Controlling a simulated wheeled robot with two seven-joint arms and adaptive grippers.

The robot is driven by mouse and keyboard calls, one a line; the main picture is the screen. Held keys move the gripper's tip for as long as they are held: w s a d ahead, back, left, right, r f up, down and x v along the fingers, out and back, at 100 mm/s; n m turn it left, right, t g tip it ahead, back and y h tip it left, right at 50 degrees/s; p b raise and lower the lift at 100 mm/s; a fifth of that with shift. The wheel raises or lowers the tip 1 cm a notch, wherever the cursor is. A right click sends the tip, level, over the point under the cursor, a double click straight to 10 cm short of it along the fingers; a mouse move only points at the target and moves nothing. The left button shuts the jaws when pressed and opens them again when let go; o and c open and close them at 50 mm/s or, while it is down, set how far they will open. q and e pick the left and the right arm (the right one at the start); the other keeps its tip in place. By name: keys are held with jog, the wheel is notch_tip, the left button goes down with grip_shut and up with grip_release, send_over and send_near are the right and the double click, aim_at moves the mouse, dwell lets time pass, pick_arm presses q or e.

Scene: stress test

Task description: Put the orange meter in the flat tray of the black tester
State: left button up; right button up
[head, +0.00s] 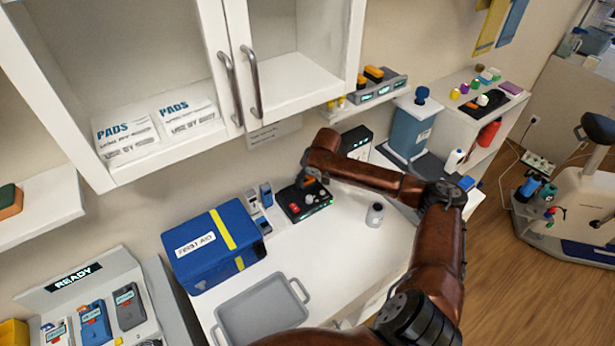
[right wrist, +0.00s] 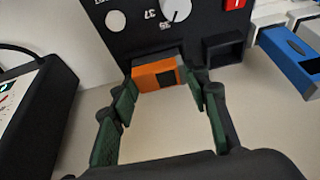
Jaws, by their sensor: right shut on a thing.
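The black tester (head: 303,204) stands on the white counter beside the wall, behind the first aid box. It also shows in the right wrist view (right wrist: 195,25) with a white dial and a red switch. My right gripper (right wrist: 161,88) is shut on the orange meter (right wrist: 153,75), with one green-padded finger at each side. The meter is at the tester's edge, against a dark recess-like part; I cannot tell whether it rests in it. A square black holder (right wrist: 223,50) sits to its right. In the head view my right gripper (head: 308,181) is over the tester and small. My left gripper is not in view.
A blue first aid box (head: 205,258) and a grey tray (head: 262,312) stand in front of the tester. Small blue and grey devices (head: 266,194) stand to its left. A grey cylinder (head: 374,214) stands to its right.

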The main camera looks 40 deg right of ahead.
jog(key=shift+f, duration=0.1)
dwell(0.3)
jog(key=o, duration=1.2)
jog(key=v, duration=1.2)
